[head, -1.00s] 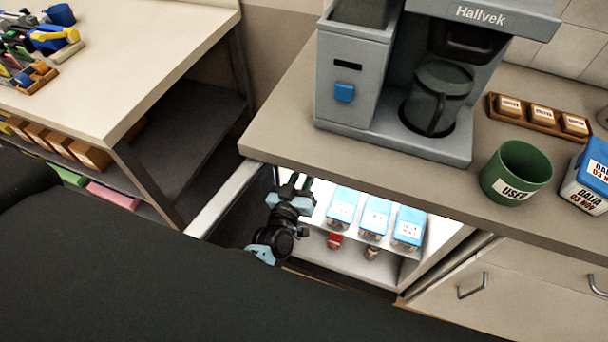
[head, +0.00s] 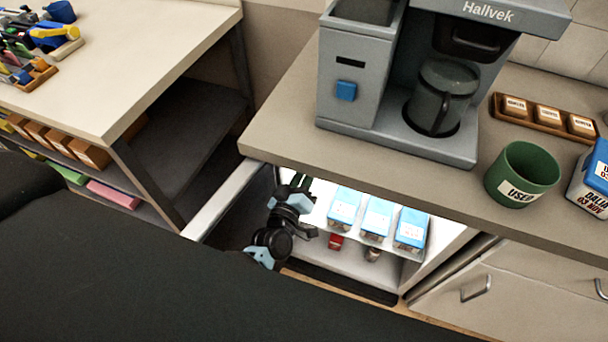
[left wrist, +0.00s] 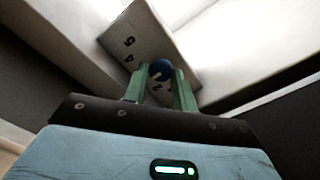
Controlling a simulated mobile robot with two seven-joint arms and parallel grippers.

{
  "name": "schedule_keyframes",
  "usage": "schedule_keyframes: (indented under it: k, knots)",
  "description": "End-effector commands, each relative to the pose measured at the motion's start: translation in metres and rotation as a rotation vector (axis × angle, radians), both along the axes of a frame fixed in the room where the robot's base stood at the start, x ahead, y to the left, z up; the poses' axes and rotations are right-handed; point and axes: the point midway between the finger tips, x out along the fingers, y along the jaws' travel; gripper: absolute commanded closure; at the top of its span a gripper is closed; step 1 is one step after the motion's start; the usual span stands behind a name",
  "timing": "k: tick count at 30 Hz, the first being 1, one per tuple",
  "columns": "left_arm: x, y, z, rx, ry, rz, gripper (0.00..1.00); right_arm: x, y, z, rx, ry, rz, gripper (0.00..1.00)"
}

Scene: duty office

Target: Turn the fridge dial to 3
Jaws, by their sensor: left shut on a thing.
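The fridge (head: 455,239) stands open under the counter, its inside lit. In the left wrist view, a small round blue dial (left wrist: 160,69) sits on a pale panel (left wrist: 128,33) with dark numbers; a 5 and a 4 show to the upper left of the dial, and a 2 shows close beside it. A pale mark is on the dial; I cannot tell which number it points at. My left gripper (left wrist: 160,76) has its green fingers shut on the dial, one on each side. In the head view my left gripper (head: 301,183) reaches into the fridge's left side, and the dial is hidden.
Several blue-topped cartons (head: 376,216) stand on the fridge shelf right of my gripper, with a red item (head: 336,241) below. The counter edge (head: 350,192) runs just above my arm. A coffee machine (head: 357,90) and green mug (head: 521,174) stand on the counter.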

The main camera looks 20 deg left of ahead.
Motion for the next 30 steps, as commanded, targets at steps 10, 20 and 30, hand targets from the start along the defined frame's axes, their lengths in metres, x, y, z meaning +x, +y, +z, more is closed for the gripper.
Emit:
schedule_keyframes:
  k: [10,20,30]
  knots:
    - [0.000,0.000,0.000,0.001,0.001,-0.001,0.53,-0.002,0.000,-0.002,0.000,0.005,0.000,0.64]
    - [-0.004,0.000,-0.001,0.002,0.001,0.000,0.53,-0.008,0.000,-0.003,0.000,0.015,-0.001,0.64]
    - [-0.050,0.001,-0.001,0.001,0.003,-0.001,0.53,-0.008,0.000,-0.003,-0.001,0.016,0.000,0.64]
